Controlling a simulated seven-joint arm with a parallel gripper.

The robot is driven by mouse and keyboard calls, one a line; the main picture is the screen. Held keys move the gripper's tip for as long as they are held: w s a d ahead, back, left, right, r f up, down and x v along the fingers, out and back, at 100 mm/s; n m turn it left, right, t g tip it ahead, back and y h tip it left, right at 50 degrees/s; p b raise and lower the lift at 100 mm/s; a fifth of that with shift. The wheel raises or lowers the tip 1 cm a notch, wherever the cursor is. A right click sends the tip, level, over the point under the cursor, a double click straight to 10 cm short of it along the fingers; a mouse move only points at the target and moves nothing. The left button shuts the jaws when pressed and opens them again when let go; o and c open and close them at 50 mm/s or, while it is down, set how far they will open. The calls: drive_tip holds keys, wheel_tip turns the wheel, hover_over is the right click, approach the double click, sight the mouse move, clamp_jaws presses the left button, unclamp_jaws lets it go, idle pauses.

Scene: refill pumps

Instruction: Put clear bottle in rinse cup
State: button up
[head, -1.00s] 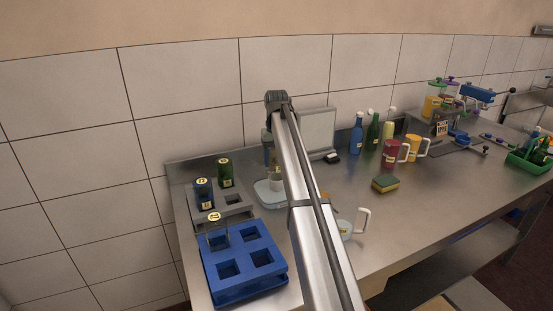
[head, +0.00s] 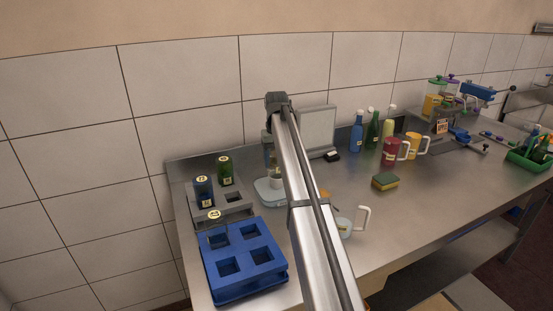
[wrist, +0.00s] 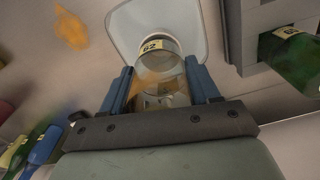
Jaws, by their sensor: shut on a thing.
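My gripper (wrist: 160,88) is shut on a clear bottle (wrist: 158,72) with a yellow label reading 62, seen between the blue fingers in the wrist view. The bottle is over a pale square base (wrist: 125,28); whether it touches cannot be told. In the head view my arm hides much of the gripper and bottle. The pale base (head: 268,196) stands there behind the arm, with a whitish cylinder (head: 275,183) at its middle. A clear cup (head: 344,228) with a white handle stands right of the arm, partly hidden. I cannot tell which is the rinse cup.
A blue rack (head: 250,284) at front left holds another clear vessel (head: 216,236). A grey rack (head: 236,210) holds a blue and a green bottle.

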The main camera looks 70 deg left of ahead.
drive_tip(key=o, duration=1.2)
drive_tip(key=shift+r, duration=4.45)
